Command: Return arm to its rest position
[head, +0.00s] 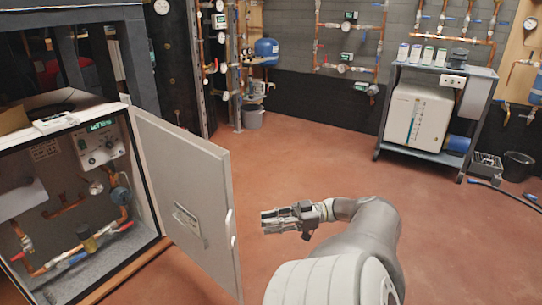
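My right arm reaches in from the bottom of the head view. Its gripper (284,219) points left over the open floor, just right of the open door (190,200) of a heat pump cabinet. There is a visible gap between the fingertips and the door in the picture. I see nothing held in it, but the fingers are seen edge-on and I cannot tell how far apart they are. My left gripper is not in view.
The cabinet (150,248) at left holds copper pipes and a control panel (100,143). A wheeled cart (440,68) with a white unit (415,115) stands at the back right. Bins and a hose lie at far right. The red-brown floor between is clear.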

